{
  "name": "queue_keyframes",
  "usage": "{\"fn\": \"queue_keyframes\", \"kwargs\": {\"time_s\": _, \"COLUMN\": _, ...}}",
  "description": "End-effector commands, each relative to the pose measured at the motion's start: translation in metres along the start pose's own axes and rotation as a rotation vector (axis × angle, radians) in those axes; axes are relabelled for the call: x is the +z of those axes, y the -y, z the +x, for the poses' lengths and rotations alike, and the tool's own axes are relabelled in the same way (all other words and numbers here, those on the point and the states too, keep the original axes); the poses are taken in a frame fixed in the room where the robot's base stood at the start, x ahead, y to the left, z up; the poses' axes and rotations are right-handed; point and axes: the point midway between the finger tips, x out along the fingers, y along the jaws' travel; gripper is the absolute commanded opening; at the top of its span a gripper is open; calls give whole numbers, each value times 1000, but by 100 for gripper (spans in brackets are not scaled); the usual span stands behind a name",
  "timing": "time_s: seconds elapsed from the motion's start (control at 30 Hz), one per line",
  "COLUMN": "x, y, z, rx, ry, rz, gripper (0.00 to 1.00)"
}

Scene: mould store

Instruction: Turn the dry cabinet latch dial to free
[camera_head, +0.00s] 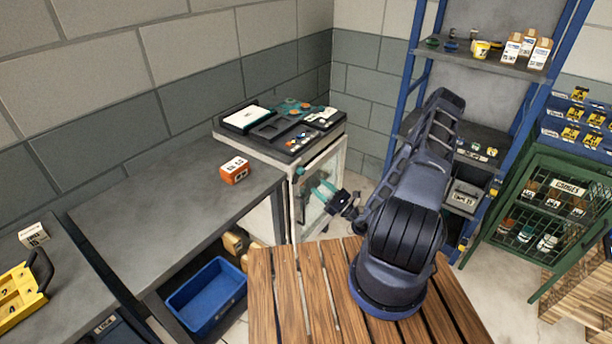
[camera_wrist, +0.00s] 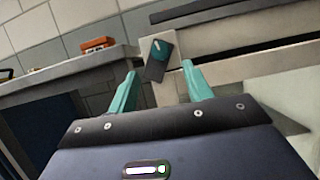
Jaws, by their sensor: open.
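The dry cabinet is a pale-framed unit with a glazed front (camera_head: 328,165), standing past the end of the grey bench. The latch dial (camera_wrist: 160,46) is a small teal knob on a dark plate (camera_wrist: 155,70), fixed to the cabinet's pale front post; in the head view a small teal spot at the post's top (camera_head: 300,171) appears to be it. My gripper (camera_head: 318,188) has teal fingers and faces the cabinet front. In the wrist view its open fingers (camera_wrist: 160,74) frame the plate, with the dial slightly beyond their tips. Nothing is between them. I cannot read any dial marking.
A dark tray of tools and parts (camera_head: 262,149) covers the cabinet top. An orange box (camera_head: 234,176) stands on the grey bench (camera_head: 165,205), with a blue bin (camera_head: 208,292) below. A slatted wooden table (camera_head: 290,290) lies in front. Blue shelving (camera_head: 470,57) rises behind my arm.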

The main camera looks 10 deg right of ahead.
Motion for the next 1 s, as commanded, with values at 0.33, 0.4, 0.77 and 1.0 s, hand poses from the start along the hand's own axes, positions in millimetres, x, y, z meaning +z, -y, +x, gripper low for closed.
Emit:
{"fn": "queue_keyframes", "kwargs": {"time_s": 0.33, "x": 1, "y": 0, "z": 59, "rx": 3, "ry": 2, "rz": -1, "gripper": 50}}
{"fn": "queue_keyframes", "kwargs": {"time_s": 0.4, "x": 0, "y": 0, "z": 68, "rx": 2, "ry": 1, "rz": -2, "gripper": 50}}
{"fn": "queue_keyframes", "kwargs": {"time_s": 0.77, "x": 0, "y": 0, "z": 86, "rx": 1, "ry": 0, "rz": 0, "gripper": 50}}
{"fn": "queue_keyframes", "kwargs": {"time_s": 1.0, "x": 0, "y": 0, "z": 86, "rx": 1, "ry": 0, "rz": 0, "gripper": 40}}
